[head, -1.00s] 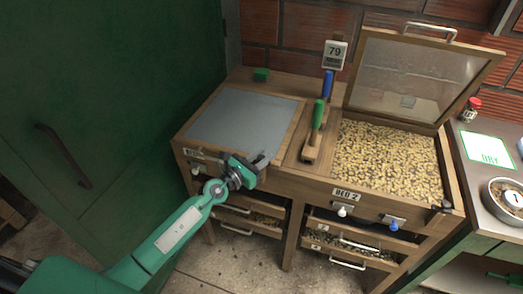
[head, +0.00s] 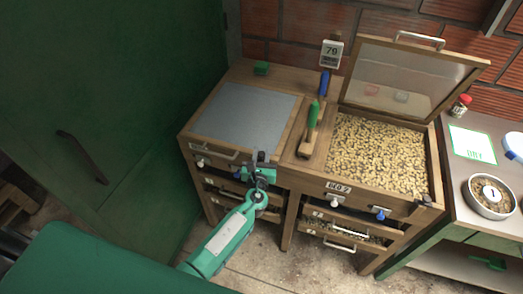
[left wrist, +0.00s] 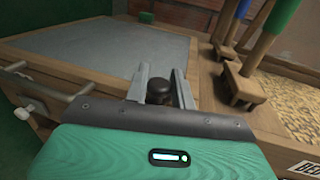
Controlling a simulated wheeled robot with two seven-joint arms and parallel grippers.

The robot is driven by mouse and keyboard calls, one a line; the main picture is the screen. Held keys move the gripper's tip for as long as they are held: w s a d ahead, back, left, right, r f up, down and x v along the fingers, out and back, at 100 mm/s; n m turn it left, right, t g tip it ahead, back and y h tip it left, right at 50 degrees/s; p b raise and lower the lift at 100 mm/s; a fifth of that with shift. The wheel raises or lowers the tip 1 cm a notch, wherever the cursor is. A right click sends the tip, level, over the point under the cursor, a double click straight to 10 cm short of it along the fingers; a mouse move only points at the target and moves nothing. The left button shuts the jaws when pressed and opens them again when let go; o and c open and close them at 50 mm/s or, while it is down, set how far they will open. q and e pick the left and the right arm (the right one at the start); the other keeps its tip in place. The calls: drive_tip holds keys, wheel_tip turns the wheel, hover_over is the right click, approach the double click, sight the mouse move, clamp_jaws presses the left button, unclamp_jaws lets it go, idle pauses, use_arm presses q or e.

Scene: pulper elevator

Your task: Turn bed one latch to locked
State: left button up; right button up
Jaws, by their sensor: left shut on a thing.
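Bed one (head: 238,120) is the left bed, with its grey lid lying closed; the lid (left wrist: 90,55) also fills the upper left of the left wrist view. Its latch, a dark round knob (left wrist: 156,90), is at the front right corner of the bed. My left gripper (head: 261,160) is at that corner. In the left wrist view the two grey fingers of the left gripper (left wrist: 160,85) stand on either side of the knob, shut on it. The gripper hides the lower part of the latch, so I cannot tell its turn angle. My right gripper is not in view.
Bed 2 (head: 436,170), lid (head: 410,77) raised, holds beans on the right, with a dark latch (head: 424,203) at its front corner. Two brushes with green (head: 313,112) and blue (head: 324,83) handles stand between the beds. A green door (head: 110,90) fills the left.

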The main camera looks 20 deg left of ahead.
use_arm(q)
drive_tip(key=n+y, duration=0.1)
drive_tip(key=y, duration=0.1)
drive_tip(key=n+g+y+b, duration=0.1)
drive_tip(key=n+y, duration=0.1)
drive_tip(key=shift+d+f+g+y, duration=0.1)
drive_tip(key=shift+f+g+y, duration=0.05)
drive_tip(key=shift+g+y, duration=0.2)
drive_tip(key=shift+n+g+y+b, duration=0.65)
drive_tip(key=shift+n+y, duration=0.25)
drive_tip(key=shift+y, duration=0.25)
drive_tip(key=shift+r, duration=0.2)
drive_tip(key=o, duration=0.9)
